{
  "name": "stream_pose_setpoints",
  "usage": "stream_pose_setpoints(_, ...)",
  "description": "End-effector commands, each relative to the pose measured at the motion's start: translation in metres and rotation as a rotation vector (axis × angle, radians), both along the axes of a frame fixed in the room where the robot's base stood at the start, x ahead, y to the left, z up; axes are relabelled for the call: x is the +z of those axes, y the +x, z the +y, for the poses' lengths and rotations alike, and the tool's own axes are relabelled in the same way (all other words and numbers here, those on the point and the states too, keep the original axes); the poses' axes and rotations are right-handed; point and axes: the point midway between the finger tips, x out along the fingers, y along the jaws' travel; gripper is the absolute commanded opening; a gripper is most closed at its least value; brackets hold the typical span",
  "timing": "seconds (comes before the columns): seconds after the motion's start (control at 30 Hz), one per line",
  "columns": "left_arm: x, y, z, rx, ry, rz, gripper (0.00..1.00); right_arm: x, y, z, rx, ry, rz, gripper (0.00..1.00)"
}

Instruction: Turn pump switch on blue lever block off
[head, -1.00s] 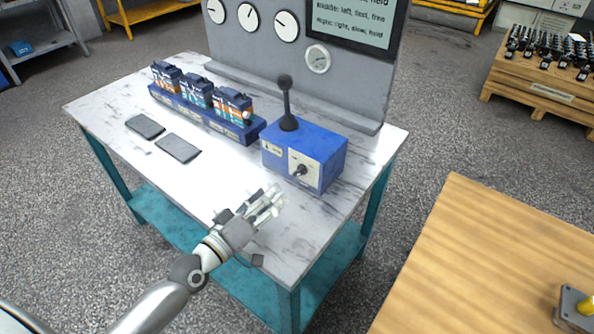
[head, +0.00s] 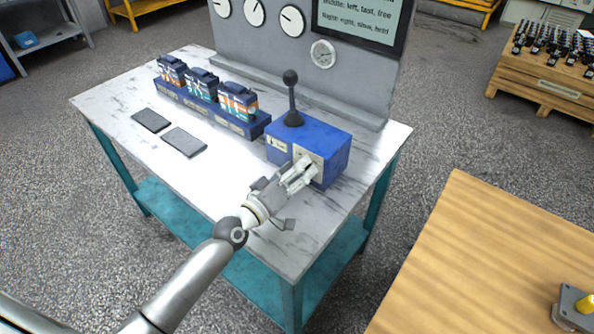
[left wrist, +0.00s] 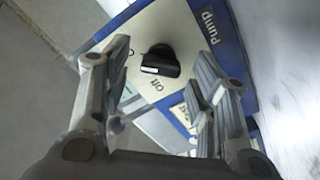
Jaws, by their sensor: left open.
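The blue lever block (head: 328,143) stands on the marble-topped table, with an upright black lever (head: 292,98) on its top. In the head view my left gripper (head: 304,172) is at the block's front face and hides the switch. In the left wrist view the black pump switch (left wrist: 160,62) shows on a cream plate (left wrist: 172,24) marked "On", beside the word "Pump" on the blue block (left wrist: 232,45). My left gripper (left wrist: 165,88) is open, with its fingers on either side of the switch in that view. Contact with the switch cannot be told. My right gripper is not in view.
Two flat dark pads (head: 184,142) lie on the table (head: 135,98). A grey gauge panel (head: 352,78) rises behind. A wooden table (head: 480,255) is at the right.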

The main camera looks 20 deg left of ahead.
Motion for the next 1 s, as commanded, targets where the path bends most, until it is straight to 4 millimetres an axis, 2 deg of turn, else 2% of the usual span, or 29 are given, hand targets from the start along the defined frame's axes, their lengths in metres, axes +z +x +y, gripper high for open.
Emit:
stream_pose_setpoints(0.03, 0.0000, -0.0001, 0.0000, 0.000, 0.000, 0.000, 0.50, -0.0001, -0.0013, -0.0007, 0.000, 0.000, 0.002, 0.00)
stream_pose_setpoints(0.37, 0.0000, -0.0002, 0.0002, 0.000, 0.000, 0.000, 0.08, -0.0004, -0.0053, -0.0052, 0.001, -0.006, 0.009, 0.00)
stream_pose_setpoints(0.67, -0.0001, -0.0001, 0.0005, 0.000, -0.037, 0.013, 0.08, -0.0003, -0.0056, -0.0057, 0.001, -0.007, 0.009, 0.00)
stream_pose_setpoints(1.0, -0.0011, 0.0001, 0.0011, 0.001, -0.247, 0.091, 0.08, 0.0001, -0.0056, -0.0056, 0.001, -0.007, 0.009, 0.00)
